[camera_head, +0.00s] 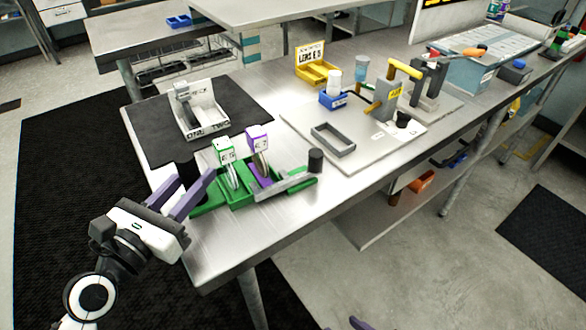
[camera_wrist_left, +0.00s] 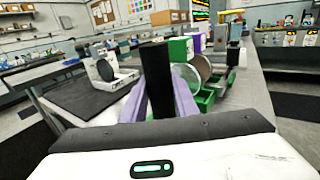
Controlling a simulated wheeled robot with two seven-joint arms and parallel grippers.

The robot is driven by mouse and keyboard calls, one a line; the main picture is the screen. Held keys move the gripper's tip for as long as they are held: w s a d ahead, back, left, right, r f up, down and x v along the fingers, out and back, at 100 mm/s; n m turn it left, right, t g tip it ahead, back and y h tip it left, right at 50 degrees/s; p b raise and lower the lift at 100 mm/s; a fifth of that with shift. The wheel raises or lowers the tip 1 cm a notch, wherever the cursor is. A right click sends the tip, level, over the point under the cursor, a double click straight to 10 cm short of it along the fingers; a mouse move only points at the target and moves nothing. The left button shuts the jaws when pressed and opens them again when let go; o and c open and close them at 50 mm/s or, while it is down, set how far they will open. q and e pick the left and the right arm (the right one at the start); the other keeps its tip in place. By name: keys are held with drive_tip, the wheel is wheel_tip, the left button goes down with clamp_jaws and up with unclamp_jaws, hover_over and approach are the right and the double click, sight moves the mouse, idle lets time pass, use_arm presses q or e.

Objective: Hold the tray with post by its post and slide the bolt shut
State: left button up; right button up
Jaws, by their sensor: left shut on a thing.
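The green tray (camera_head: 238,196) stands near the table's front left edge, with green and purple tagged discs upright in it. A dark post (camera_head: 187,174) rises at its left end. My left gripper (camera_head: 186,188) is shut on this post, and the left wrist view shows the black post (camera_wrist_left: 156,80) between the purple fingers. A grey bar (camera_head: 286,187), seemingly the bolt, lies along the tray's right front side. A black cylindrical knob (camera_head: 315,161) stands at its right end. Only purple tips of my right gripper (camera_head: 360,324) show at the bottom edge.
A white rack (camera_head: 202,120) with a disc stands on a black mat (camera_head: 150,142) behind. The table front right of the tray is clear.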

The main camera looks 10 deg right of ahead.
drive_tip(key=shift+c, duration=0.3)
drive_tip(key=shift+s, duration=0.15)
drive_tip(key=c, duration=0.4)
drive_tip(key=w+d+r+m, duration=0.1)
drive_tip(key=r, duration=0.1)
drive_tip(key=w+r+m+t, duration=0.1)
drive_tip(key=w+r, duration=0.1)
drive_tip(key=w+d+r+m+t, duration=0.1)
drive_tip(key=r+m, duration=0.1)
drive_tip(key=shift+w+d+r, duration=0.15)
drive_tip(key=shift+w+d, duration=0.15)
clamp_jaws()
drive_tip(key=w+d+r+m+t, duration=0.1)
drive_tip(key=r+m, duration=0.3)
drive_tip(key=r, duration=0.4)
drive_tip(key=w+d+r+m+t+y, duration=0.1)
drive_tip(key=w+d+r+m+t, duration=0.1)
drive_tip(key=r, duration=0.6)
drive_tip(key=w+d+r+m+t+y, duration=0.1)
drive_tip(key=w+d+r+m+t, duration=0.1)
drive_tip(key=r+m, duration=0.5)
drive_tip(key=shift+w+r+t, duration=0.7)
drive_tip(key=shift+w+t, duration=0.2)
drive_tip(key=shift+w, duration=0.15)
